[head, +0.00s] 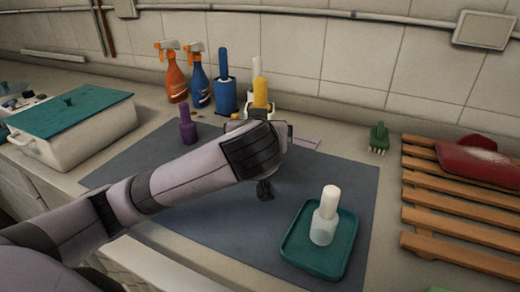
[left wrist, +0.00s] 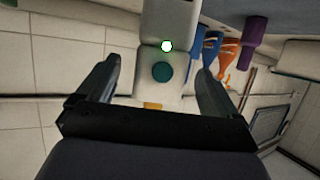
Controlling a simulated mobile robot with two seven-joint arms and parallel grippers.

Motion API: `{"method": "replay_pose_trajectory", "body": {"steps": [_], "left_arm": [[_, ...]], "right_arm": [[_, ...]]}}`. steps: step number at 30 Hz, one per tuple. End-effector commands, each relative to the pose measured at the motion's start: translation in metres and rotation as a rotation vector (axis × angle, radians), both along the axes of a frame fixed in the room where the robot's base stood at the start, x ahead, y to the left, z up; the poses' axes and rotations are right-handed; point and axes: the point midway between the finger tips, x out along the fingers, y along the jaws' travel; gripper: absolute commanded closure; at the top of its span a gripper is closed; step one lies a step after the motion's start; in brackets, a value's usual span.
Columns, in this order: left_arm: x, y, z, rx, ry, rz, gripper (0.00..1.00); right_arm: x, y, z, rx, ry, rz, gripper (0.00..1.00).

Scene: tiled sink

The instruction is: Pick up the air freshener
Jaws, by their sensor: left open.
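A pale boxy thing with a round teal button, which looks like the air freshener (left wrist: 160,50), is in the middle of the left wrist view. It lies between the two fingers of my left gripper (left wrist: 158,76), with a gap on each side. In the head view my left gripper (head: 264,118) is at the back of the grey mat, in front of the yellow bottle. My own wrist hides most or all of the air freshener there. My left gripper is open. My right gripper is not in view.
A purple bottle (head: 187,127) stands left. A teal tray (head: 292,248) holds a white bottle (head: 325,222). A wooden rack (head: 440,218) is right.

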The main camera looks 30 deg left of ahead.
Motion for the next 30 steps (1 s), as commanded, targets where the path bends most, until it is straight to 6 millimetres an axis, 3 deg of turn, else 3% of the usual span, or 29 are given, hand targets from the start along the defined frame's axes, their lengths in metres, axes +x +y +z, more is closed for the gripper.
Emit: {"method": "replay_pose_trajectory", "body": {"steps": [9,17,18,20,26,27,30], "left_arm": [[0.034,0.019,-0.013,0.001,0.0,0.002,0.06],[0.037,0.019,-0.014,-0.001,-0.001,-0.001,0.06],[0.037,0.019,-0.014,-0.001,-0.001,-0.001,0.1],[0.037,0.019,-0.014,-0.001,-0.001,-0.001,0.29],[0.037,0.019,-0.014,-0.002,0.0,-0.001,0.94],[0.037,0.019,-0.012,-0.002,-0.004,0.0,0.98],[0.037,0.019,-0.013,-0.002,-0.004,0.0,0.98]], "right_arm": [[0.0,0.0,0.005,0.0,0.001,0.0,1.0],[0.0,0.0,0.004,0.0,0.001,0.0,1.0],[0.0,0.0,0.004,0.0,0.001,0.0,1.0],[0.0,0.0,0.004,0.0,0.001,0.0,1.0],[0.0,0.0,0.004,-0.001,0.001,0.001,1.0],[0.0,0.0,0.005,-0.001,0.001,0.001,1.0],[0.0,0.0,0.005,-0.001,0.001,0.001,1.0]]}}
